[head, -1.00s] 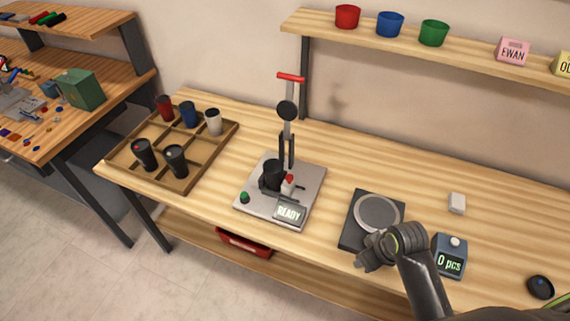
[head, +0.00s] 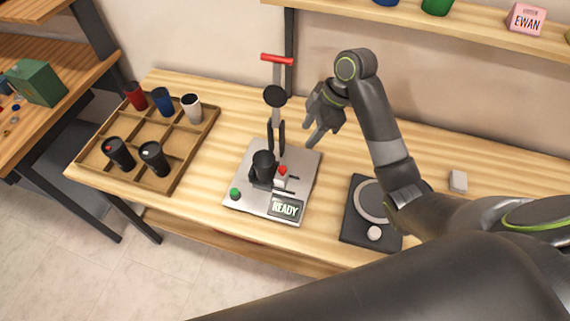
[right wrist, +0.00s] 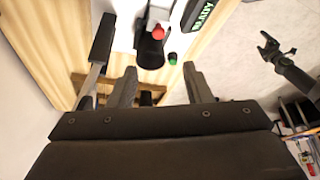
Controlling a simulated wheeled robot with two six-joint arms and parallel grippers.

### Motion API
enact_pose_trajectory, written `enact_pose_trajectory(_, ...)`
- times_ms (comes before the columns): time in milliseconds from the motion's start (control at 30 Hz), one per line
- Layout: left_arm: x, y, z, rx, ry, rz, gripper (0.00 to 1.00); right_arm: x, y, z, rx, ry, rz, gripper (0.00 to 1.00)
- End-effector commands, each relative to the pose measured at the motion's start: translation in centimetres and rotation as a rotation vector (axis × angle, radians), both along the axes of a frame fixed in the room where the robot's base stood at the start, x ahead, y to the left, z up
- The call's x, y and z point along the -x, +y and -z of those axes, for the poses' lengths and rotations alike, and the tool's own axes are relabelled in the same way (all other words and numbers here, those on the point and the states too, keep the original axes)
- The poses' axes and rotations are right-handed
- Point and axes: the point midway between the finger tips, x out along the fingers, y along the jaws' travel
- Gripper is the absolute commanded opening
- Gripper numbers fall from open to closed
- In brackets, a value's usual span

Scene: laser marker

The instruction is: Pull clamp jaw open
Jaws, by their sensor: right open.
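The laser marker (head: 247,207) is a silver plate on the bench with a green button, a "READY" display and a tall post with a red handle (head: 277,58). A black cup (head: 263,166) stands on it, beside a small clamp jaw with a red knob (head: 283,170). My right gripper (head: 317,130) is open and empty, above the bench right of the post and apart from the clamp. In the right wrist view, the cup (right wrist: 149,52) and red knob (right wrist: 158,32) lie beyond the open fingers.
A wooden tray (head: 178,182) with several cups stands left of the marker. A black scale (head: 357,225) is to the right, partly covered by my arm, with a small white block (head: 458,181) beyond. A shelf (head: 400,27) runs above the bench.

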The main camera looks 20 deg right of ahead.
Motion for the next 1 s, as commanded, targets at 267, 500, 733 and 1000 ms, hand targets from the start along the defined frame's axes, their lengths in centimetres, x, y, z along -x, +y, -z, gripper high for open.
enact_pose_trajectory(267, 0.2, 0.0, 3.8, 0.000, 0.004, 0.000, 0.84, -0.3, 1.6, 4.3, -0.002, 0.000, 0.000, 0.45)
enact_pose_trajectory(500, -1.0, 0.0, 2.8, -0.001, -0.014, 0.003, 0.84, -0.6, 3.5, 8.4, -0.004, 0.007, 0.002, 0.45)
enact_pose_trajectory(733, -0.9, 0.0, 2.4, -0.001, -0.014, 0.002, 0.84, -0.9, 5.1, 12.4, -0.002, 0.004, 0.003, 0.45)
enact_pose_trajectory(1000, -0.8, 0.1, 2.3, -0.001, -0.011, 0.002, 0.84, -1.2, 5.8, 14.4, 0.000, 0.001, 0.003, 0.45)
